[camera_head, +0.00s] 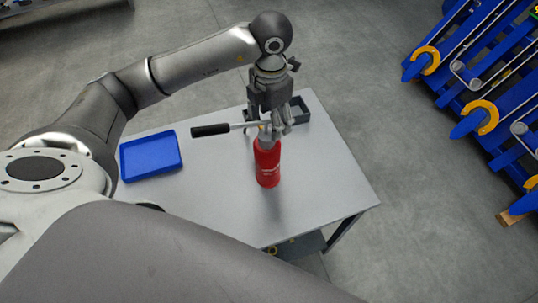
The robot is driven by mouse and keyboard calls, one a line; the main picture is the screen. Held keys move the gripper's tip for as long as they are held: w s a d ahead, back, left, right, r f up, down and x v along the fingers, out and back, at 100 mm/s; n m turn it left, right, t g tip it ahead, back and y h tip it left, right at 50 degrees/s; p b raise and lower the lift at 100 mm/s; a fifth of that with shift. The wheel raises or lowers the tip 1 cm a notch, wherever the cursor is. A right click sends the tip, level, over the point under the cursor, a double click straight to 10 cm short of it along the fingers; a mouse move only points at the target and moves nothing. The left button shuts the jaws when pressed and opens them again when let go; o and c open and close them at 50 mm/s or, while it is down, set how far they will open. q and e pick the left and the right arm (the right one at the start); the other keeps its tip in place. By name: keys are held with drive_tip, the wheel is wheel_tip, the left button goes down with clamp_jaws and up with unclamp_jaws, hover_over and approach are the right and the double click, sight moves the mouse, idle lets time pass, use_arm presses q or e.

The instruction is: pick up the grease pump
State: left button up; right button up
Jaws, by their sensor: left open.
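The grease pump (267,163) has a red cylindrical body, a grey metal head and a lever with a black handle (210,130) pointing left. It stands upright on the grey table. My left gripper (274,128) is open, pointing down at the pump's head from above and slightly behind. Its fingers overlap the head in the picture, and I cannot tell whether they touch it. The gripper hides part of the pump's top. My right gripper is not in view.
A blue tray (151,155) lies on the table (215,200) at the left. A dark open bin (296,110) stands behind the pump. The table's front right is clear. Blue machinery with yellow hooks (480,117) stands on the floor at the right.

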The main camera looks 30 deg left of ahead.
sight(270, 130)
use_arm(q)
drive_tip(key=shift+f+p, duration=0.35)
wheel_tip(270, 130, down, 4)
drive_tip(key=shift+a+r+p, duration=0.15)
drive_tip(key=shift+r+p, duration=0.1)
drive_tip(key=shift+p, duration=0.75)
drive_tip(key=shift+f, duration=0.5)
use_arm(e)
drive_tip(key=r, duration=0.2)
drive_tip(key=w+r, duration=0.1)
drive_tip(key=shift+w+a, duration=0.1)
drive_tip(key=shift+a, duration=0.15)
use_arm(q)
drive_tip(key=shift+c, duration=1.3)
drive_tip(key=c, duration=1.2)
clamp_jaws()
drive_tip(key=shift+w+r, duration=0.1)
drive_tip(key=shift+w, duration=0.05)
